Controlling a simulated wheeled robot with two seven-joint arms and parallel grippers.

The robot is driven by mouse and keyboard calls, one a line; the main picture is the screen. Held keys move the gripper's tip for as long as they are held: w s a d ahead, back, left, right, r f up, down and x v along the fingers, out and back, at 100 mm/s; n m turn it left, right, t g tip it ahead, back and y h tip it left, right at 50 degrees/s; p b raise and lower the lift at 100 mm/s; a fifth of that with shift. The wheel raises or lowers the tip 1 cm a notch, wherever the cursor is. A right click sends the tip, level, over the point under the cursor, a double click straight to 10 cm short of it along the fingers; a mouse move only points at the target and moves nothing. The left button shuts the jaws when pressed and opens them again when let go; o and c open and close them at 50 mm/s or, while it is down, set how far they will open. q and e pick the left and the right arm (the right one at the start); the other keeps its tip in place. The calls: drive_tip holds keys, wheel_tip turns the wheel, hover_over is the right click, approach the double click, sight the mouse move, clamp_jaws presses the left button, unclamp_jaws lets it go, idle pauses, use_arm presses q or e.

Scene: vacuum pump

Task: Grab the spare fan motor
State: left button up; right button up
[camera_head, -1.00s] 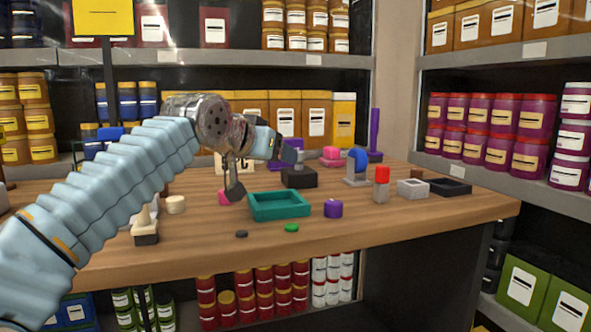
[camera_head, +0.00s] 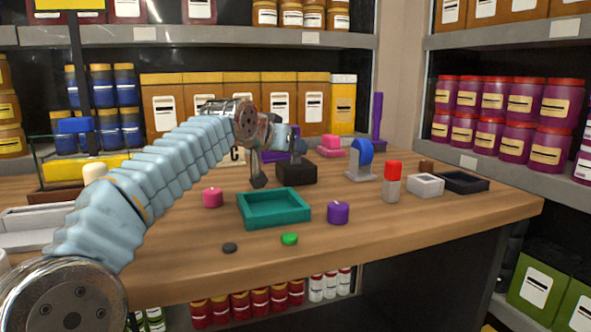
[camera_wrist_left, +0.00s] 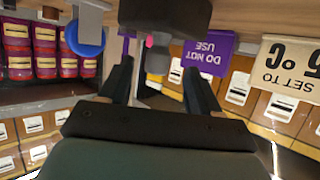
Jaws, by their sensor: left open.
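I cannot tell for certain which object is the spare fan motor. A black block (camera_head: 297,173) stands behind the teal tray; it also shows at the top of the upside-down left wrist view (camera_wrist_left: 165,14). A blue disc on a grey bracket (camera_head: 362,160) stands to its right. My left gripper (camera_wrist_left: 158,75) is open and empty, with its fingers apart; in the head view its tips are small near the black block. Between and beyond the fingers are a grey rounded part (camera_wrist_left: 157,60) and something pink. My right gripper is not in view.
The teal tray (camera_head: 274,222), pink (camera_head: 213,198) and purple (camera_head: 338,212) pieces and a red-topped grey block (camera_head: 392,182) stand on the wooden table. A purple "DO NOT USE" sign (camera_wrist_left: 203,58) is close to one finger.

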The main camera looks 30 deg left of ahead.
sight(296, 162)
use_arm(q)
drive_tip(key=x, duration=0.4)
drive_tip(key=shift+w+d+r+p, duration=0.1)
drive_tip(key=shift+w+p, duration=0.3)
drive_tip(key=shift+w, duration=0.05)
drive_tip(key=shift+c, duration=0.3)
clamp_jaws()
drive_tip(key=shift+r, duration=0.1)
idle(0.6)
